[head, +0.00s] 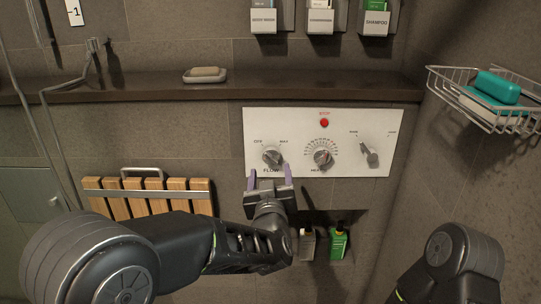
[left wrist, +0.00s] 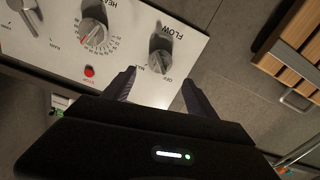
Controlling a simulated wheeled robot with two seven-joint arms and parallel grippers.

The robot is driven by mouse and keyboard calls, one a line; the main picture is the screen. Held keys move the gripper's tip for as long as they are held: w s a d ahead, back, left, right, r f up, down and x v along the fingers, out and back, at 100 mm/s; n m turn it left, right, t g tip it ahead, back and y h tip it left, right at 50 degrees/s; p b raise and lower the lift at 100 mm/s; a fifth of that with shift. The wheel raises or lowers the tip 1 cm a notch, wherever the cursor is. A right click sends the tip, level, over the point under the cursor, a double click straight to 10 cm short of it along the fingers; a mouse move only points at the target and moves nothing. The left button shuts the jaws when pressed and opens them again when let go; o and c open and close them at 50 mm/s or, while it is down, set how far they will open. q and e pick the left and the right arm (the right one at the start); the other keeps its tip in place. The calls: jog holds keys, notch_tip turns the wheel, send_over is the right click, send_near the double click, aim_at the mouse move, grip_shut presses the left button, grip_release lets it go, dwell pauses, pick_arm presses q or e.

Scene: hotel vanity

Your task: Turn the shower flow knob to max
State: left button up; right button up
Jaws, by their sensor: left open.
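The flow knob (head: 271,157) is a metal dial at the left of the white control panel (head: 345,130), with "OFF" and "MAX" printed above it. It also shows in the left wrist view (left wrist: 159,61), near the "FLOW" label. My left gripper (head: 268,178) is open, with its two purple-grey fingers pointing up at the panel just below the knob. In the left wrist view the fingers (left wrist: 158,88) are spread, with the knob lying beyond and between them. I cannot tell whether they touch it. My right arm shows at the lower right, but its gripper is out of view.
The heat knob (head: 322,158), a red stop button (head: 324,123) and a lever (head: 369,153) share the panel. A dark ledge (head: 140,87) with a soap dish (head: 205,77) runs above. A folded wooden seat (head: 150,196) is left; a wire basket (head: 490,100) is right.

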aim_at(271, 158)
pick_arm(q)
jog(key=w, duration=0.7)
jog(key=shift+w, duration=0.35)
jog(key=c, duration=1.4)
